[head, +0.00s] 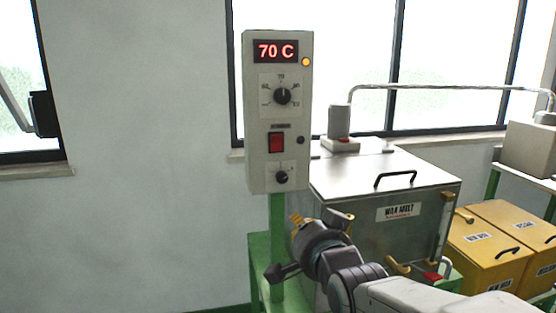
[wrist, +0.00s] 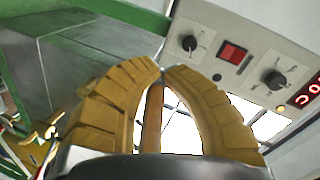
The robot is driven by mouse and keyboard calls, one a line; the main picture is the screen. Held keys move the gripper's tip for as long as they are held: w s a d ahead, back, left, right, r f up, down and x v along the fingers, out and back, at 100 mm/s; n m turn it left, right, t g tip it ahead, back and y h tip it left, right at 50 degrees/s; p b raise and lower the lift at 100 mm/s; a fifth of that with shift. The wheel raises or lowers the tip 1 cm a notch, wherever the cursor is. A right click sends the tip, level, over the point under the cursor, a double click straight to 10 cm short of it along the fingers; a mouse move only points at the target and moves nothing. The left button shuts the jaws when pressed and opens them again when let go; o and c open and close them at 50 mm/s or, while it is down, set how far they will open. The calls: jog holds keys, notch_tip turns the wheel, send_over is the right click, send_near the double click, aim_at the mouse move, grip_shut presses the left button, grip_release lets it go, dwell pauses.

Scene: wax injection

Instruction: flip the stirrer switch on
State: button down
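The control box (head: 260,165) stands on a green post. Its red rocker switch (head: 276,142) sits between two black dials; the small label above it is too small to read. The switch also shows in the wrist view (wrist: 233,52), up and to the right of my fingertips. A small dark lamp (head: 301,140) beside the switch looks unlit. My gripper (head: 296,219) is below the box, apart from it. In the wrist view its two yellow fingers (wrist: 162,70) come together at the tips, with no object seen held there.
The display (head: 276,51) reads 70 C, with an orange lamp (head: 306,62) lit. The metal wax melt tank (head: 345,185) stands close to the right, with a black lid handle (head: 395,179). Yellow bins (head: 490,257) stand farther right. The wall left of the box is clear.

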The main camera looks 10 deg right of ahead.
aim_at(277, 140)
jog(key=w+r+m+t+b, duration=0.3)
jog(key=r+m+t+b, duration=0.2)
jog(key=r+m+t, duration=0.1)
jog(key=shift+w+a+m+t+b, duration=0.25)
jog(key=shift+w+m+t+b, duration=0.1)
jog(key=shift+t, duration=0.15)
jog(key=p+x, duration=0.4)
jog(key=x, duration=1)
dwell(0.3)
